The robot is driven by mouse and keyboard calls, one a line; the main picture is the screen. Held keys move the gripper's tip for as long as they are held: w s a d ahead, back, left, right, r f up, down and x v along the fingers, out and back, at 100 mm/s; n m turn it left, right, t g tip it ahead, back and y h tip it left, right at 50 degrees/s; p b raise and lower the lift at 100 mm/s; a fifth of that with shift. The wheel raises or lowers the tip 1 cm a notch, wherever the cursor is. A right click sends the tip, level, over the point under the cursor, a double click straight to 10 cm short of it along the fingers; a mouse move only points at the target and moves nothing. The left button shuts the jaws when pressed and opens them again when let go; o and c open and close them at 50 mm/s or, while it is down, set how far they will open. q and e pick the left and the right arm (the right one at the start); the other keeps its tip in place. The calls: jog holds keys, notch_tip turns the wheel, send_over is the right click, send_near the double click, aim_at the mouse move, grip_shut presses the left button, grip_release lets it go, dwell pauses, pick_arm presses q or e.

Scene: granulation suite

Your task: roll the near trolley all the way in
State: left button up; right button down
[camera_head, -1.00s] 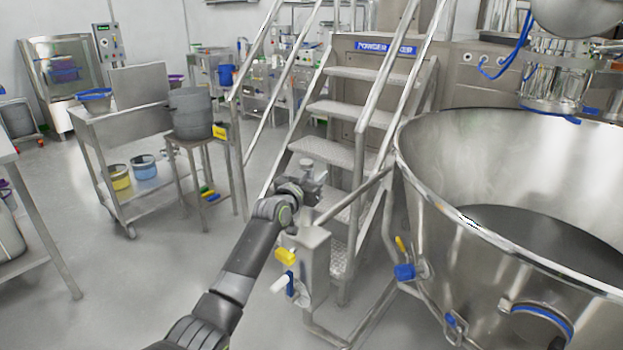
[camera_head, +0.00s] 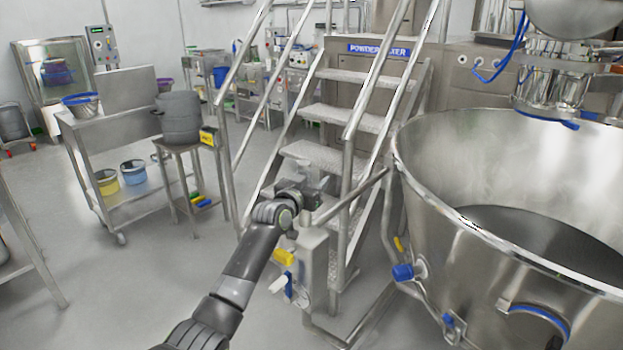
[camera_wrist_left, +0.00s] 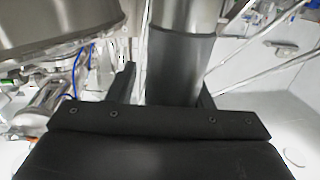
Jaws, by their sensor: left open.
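The near trolley carries a large steel bowl (camera_head: 440,225) with dark contents at the right of the head view. A steel bar (camera_head: 350,203) runs from the bowl's side to a boxy steel post (camera_head: 314,262) at its left. My left gripper (camera_head: 318,196) is above that post, its fingers partly hidden. In the left wrist view, the open fingers (camera_wrist_left: 168,88) stand either side of an upright bar with a dark sleeve (camera_wrist_left: 178,65). I cannot tell whether they touch it. My right gripper is not in view.
Steel stairs with handrails (camera_head: 342,117) stand behind my left gripper. A mixer outlet (camera_head: 550,90) hangs above the bowl's far side. A steel cart (camera_head: 122,130) and a stool holding a grey bucket (camera_head: 178,118) stand at left.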

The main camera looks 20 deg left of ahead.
pick_arm(q)
jog(key=shift+o, duration=0.6)
jog(key=shift+d+r, duration=0.1)
jog(key=shift+r, duration=0.1)
jog(key=shift+a+r, duration=0.1)
jog(key=shift+a, duration=0.1)
jog(key=s+a+p, duration=0.1)
jog(key=s+a, duration=0.2)
jog(key=s, duration=1.4)
jog(key=shift+a, duration=0.1)
